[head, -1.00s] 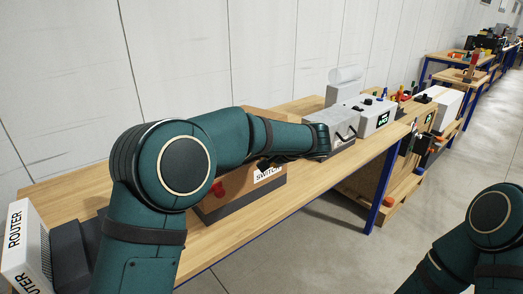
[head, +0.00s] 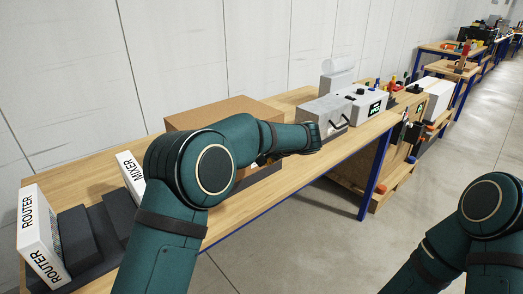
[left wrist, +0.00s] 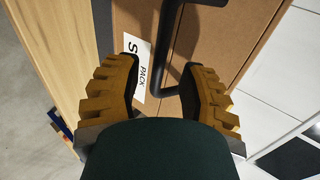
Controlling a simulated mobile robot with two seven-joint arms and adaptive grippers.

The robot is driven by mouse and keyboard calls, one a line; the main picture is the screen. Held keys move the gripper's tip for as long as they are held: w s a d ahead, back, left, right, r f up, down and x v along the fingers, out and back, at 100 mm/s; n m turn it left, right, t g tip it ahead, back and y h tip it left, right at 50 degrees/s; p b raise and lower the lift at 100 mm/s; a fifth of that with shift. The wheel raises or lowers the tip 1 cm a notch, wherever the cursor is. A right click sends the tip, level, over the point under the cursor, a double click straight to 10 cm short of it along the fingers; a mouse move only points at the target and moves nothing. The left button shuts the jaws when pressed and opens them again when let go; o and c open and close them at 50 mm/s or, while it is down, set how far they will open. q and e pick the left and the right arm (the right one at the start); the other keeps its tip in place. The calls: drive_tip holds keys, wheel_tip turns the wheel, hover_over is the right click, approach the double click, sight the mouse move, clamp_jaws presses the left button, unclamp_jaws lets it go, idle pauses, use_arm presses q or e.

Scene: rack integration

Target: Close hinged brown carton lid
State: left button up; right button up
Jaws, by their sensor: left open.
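The brown carton (head: 215,112) stands on the bench in the head view, partly behind my left arm. Its top looks flat and level, with the lid lying over the box; any small gap is hidden. In the left wrist view, the carton's brown surface (left wrist: 218,48) and a white label (left wrist: 137,62) fill the middle. My left gripper (left wrist: 161,60) is open, its yellow-brown fingers spread in front of the carton. Contact cannot be told. My left arm hides most of this gripper in the head view. My right gripper is out of view; only part of that arm shows.
A black looped bar (left wrist: 164,78) shows between the fingers. The floor in front is clear.

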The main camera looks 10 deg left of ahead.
use_arm(q)
drive_tip(key=v, duration=1.2)
drive_tip(key=shift+a, duration=0.1)
drive_tip(key=s+a+f+m+g+h, duration=0.1)
drive_tip(key=s+f+g+h, duration=0.25)
drive_tip(key=f, duration=0.85)
drive_tip(key=s+a+f+g+h, duration=0.1)
drive_tip(key=s+f+g+h, duration=0.3)
drive_tip(key=f, duration=0.9)
drive_tip(key=s+a+f+n+h, duration=0.1)
drive_tip(key=s+f+n, duration=0.2)
drive_tip(key=s, duration=0.5)
drive_tip(key=s+a+f+n+t+h, duration=0.1)
drive_tip(key=s+a+f+n+h, duration=0.1)
drive_tip(key=s+f+n, duration=0.2)
drive_tip(key=s+a+f+n+t+h, duration=0.1)
drive_tip(key=s+f+n+h, duration=0.1)
drive_tip(key=s+f, duration=0.5)
drive_tip(key=s+n, duration=0.1)
drive_tip(key=s, duration=0.4)
drive_tip(key=shift+a+f+n, duration=0.25)
drive_tip(key=shift+a+n, duration=0.05)
drive_tip(key=shift+w, duration=0.1)
